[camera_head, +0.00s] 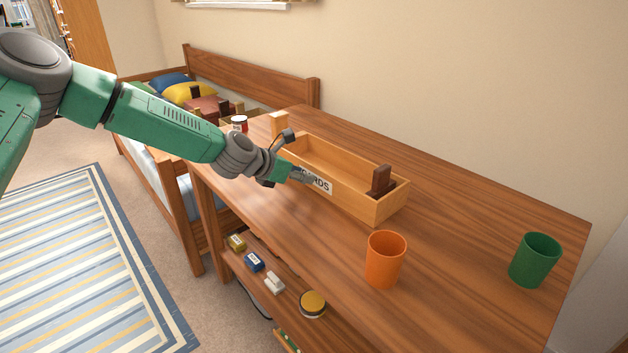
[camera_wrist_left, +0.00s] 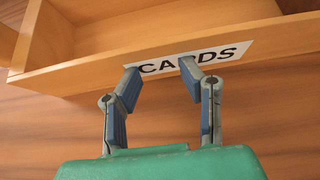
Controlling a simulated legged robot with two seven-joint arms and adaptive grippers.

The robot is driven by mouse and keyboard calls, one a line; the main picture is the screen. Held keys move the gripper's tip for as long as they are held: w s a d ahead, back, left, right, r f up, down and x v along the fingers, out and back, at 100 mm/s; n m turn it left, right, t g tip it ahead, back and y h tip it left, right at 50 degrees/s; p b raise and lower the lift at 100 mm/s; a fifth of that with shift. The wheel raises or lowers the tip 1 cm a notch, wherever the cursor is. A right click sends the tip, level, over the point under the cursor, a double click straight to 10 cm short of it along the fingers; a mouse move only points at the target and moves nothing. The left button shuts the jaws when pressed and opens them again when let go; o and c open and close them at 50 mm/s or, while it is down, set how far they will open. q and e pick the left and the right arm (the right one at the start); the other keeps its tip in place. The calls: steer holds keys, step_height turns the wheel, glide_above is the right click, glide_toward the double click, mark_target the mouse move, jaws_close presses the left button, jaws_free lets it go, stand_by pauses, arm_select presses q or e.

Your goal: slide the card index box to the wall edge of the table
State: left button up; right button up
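The card index box (camera_head: 368,204) is a long, open, light-wood box with a white label on its near long side. A dark brown wooden block (camera_head: 381,181) stands inside its right end. The box stands on the brown wooden table (camera_head: 460,235), with bare tabletop between it and the wall edge. My left gripper (camera_head: 309,177) is at the labelled side. In the left wrist view the box wall (camera_wrist_left: 85,73) lies across the fingertips, and the left gripper (camera_wrist_left: 160,75) has its fingers apart with nothing between them. The tips are at the label, touching or very close. My right gripper is out of view.
An orange cup (camera_head: 385,259) stands near the table's front edge, and a green cup (camera_head: 535,260) stands at the right. A small red-and-white jar (camera_head: 239,123) is at the far left end. A lower shelf holds several small items. A bed (camera_head: 255,75) adjoins the far end.

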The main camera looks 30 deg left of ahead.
mark_target(340, 156)
arm_select(q)
steer(key=shift+w+d+b, duration=0.2)
steer(key=shift+w+d, duration=0.05)
steer(key=shift+w, duration=0.35)
steer(key=shift+w+d+b, duration=0.15)
steer(key=shift+w+d, duration=0.05)
steer(key=shift+w, duration=0.35)
steer(key=shift+w+d, duration=0.3)
steer(key=shift+w, duration=0.4)
steer(key=shift+w+d, duration=0.25)
steer(key=shift+w, duration=0.45)
steer(key=shift+w+d, duration=0.3)
steer(key=shift+w, duration=0.4)
steer(key=shift+w, duration=0.15)
steer(key=shift+w+d, duration=0.3)
steer(key=shift+w, duration=0.4)
steer(key=shift+w+d, duration=0.3)
steer(key=shift+w, duration=0.4)
steer(key=shift+w+d, duration=0.3)
steer(key=shift+w, duration=0.4)
steer(key=shift+w+d, duration=0.25)
steer(key=shift+w, duration=0.25)
steer(key=shift+w+d, duration=0.2)
steer(key=shift+w, duration=0.3)
steer(key=shift+w, duration=0.1)
